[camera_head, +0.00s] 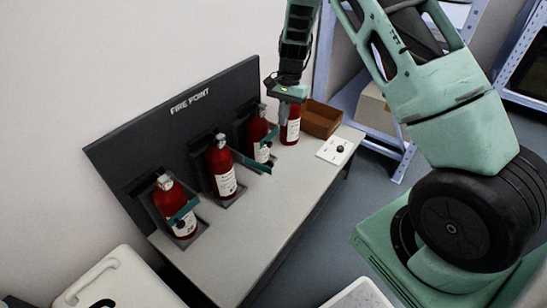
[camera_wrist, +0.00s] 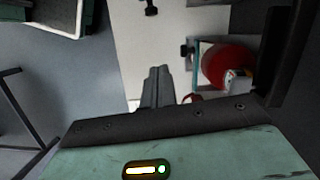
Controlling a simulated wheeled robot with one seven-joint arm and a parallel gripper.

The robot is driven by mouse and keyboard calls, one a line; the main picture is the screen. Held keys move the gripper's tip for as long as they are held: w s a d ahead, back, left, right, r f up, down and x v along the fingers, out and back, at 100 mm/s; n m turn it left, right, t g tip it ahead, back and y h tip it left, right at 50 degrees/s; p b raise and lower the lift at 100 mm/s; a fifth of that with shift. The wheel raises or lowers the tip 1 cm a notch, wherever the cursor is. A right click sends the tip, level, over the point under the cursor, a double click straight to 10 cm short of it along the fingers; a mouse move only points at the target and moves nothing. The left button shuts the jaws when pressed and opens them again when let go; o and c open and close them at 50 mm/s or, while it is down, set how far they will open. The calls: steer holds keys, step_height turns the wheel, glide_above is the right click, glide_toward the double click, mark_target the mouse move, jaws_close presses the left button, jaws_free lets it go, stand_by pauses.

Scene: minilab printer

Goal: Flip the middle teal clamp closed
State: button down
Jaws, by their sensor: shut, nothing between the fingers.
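A middle red extinguisher (camera_head: 220,168) stands in a dark holder at the board. Its teal clamp (camera_head: 250,162) sticks out to the right, swung away from the bottle, so it is open. The left extinguisher (camera_head: 166,198) has a teal clamp (camera_head: 183,213) across its front. The right extinguisher (camera_head: 256,130) also has a teal clamp (camera_head: 270,135) at its front. My gripper (camera_head: 288,94) is over the far right end of the bench, apart from the middle clamp. In the wrist view its fingers (camera_wrist: 158,76) are shut and empty, left of a red extinguisher (camera_wrist: 214,66) with a teal strip (camera_wrist: 196,68) beside it.
Another red extinguisher (camera_head: 290,128) stands just below my gripper, beside a brown box (camera_head: 322,118). A white plate with a dark knob (camera_head: 334,150) lies near the bench's right end. The dark FIRE POINT board (camera_head: 185,130) backs the holders. The bench's front strip (camera_head: 275,205) is clear.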

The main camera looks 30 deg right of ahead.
stand_by(0.3)
steer(key=s+a+f+b, duration=0.3)
steer(key=a+f, duration=0.2)
steer(key=f, duration=0.4)
steer(key=shift+s+a+f, duration=0.2)
steer(key=shift+a+f, duration=0.05)
steer(key=shift+f, duration=0.15)
steer(key=shift+s+a+m, duration=0.15)
steer(key=shift+s+m, duration=0.1)
steer(key=shift+m, duration=0.15)
